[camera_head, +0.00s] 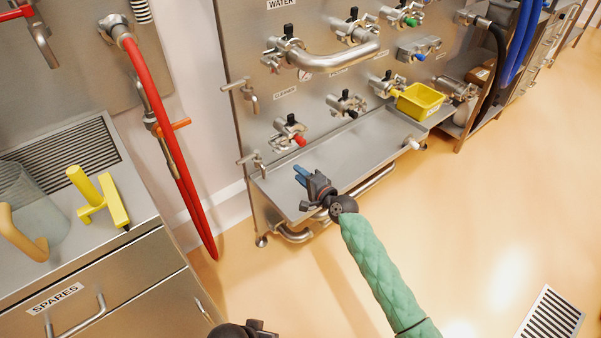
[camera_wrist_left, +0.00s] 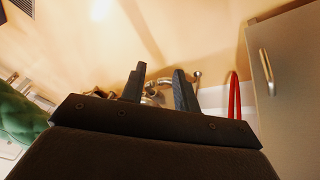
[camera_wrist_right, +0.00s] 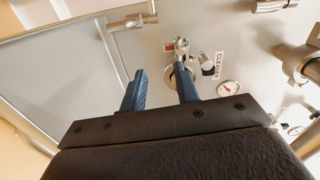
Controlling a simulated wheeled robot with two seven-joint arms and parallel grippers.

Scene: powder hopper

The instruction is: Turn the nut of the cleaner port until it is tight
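The cleaner port (camera_head: 290,133) is a steel fitting with a clamp, a black knob and a red part, low on the left of the steel panel, below the CLEANER label (camera_head: 285,91). In the right wrist view the cleaner port (camera_wrist_right: 182,48) shows beyond the fingertips, partly hidden by one finger. My right gripper (camera_head: 298,173) is open, with blue fingers apart and nothing between them. It is over the steel shelf, in front of and below the port, not touching it. My left gripper (camera_wrist_left: 158,80) is open and empty; the head view shows only part of it at the bottom edge.
The steel shelf (camera_head: 350,155) juts out below the ports. A yellow bin (camera_head: 418,101) stands at its right end. A red hose (camera_head: 170,130) hangs to the left. A yellow tool (camera_head: 100,195) and a clear jug (camera_head: 30,205) are on the left counter. The floor is open to the right.

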